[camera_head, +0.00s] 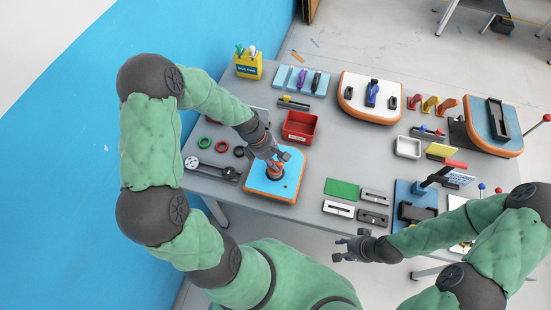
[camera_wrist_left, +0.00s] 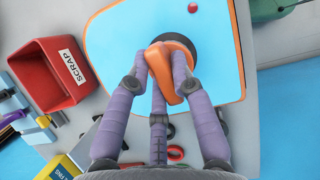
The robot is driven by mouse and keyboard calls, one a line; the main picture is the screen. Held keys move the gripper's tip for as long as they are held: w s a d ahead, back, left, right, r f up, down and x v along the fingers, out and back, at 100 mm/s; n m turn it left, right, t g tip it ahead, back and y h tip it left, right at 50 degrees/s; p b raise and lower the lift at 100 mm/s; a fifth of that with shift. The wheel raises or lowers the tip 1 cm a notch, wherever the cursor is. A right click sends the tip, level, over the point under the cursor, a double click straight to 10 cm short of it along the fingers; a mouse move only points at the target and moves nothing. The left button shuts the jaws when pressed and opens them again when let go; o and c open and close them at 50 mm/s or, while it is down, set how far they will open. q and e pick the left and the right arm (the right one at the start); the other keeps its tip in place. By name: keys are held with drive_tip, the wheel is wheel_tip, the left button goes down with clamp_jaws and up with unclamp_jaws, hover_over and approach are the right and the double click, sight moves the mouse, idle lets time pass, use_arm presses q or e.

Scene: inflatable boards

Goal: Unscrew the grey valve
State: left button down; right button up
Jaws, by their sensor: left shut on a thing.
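A blue inflatable board with an orange rim (camera_head: 287,187) lies at the front left of the table; it also fills the top of the left wrist view (camera_wrist_left: 115,32). On it sits a valve with a dark grey round base (camera_wrist_left: 187,46) and an orange grip (camera_wrist_left: 163,70). My left gripper (camera_head: 274,160) is above the board, its fingers closed around the orange grip; the fingers hide part of the valve. My right gripper (camera_head: 338,249) is open and empty in front of the table's front edge, away from the board.
A red SCRAP bin (camera_head: 300,127) stands just behind the board. Green and red rings (camera_head: 205,142) and a grey tool plate (camera_head: 212,169) lie to its left. A green mat (camera_head: 341,188) and small grey blocks lie to its right. Other boards stand further right.

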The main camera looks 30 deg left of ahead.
use_arm(q)
drive_tip(key=shift+r, duration=0.2)
drive_tip(key=shift+w+a+r+p, duration=0.1)
drive_tip(key=shift+w+r+p, duration=0.05)
drive_tip(key=shift+r+p, duration=2.25)
drive_tip(key=shift+r, duration=0.05)
drive_tip(key=shift+f, duration=0.1)
